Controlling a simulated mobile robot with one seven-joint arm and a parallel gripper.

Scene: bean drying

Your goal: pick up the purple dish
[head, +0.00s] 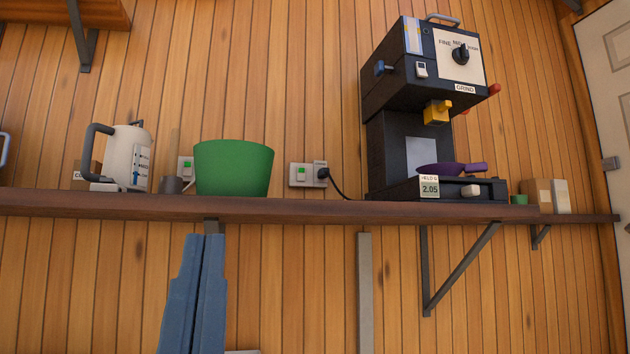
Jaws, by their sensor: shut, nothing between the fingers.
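The purple dish (436,170) is a small shallow dish with a stubby handle pointing right. It sits on the base of the black grinder (410,150), below the yellow spout (437,112). Its lower front is partly hidden by the grinder's front edge and a small display reading 2.05 (429,188). My gripper is not in view.
The grinder stands on a brown wall shelf (300,209). A green pot (233,168) and a white kettle (126,155) stand to its left, small boxes (540,193) to its right. A power cord (337,186) runs beside the grinder.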

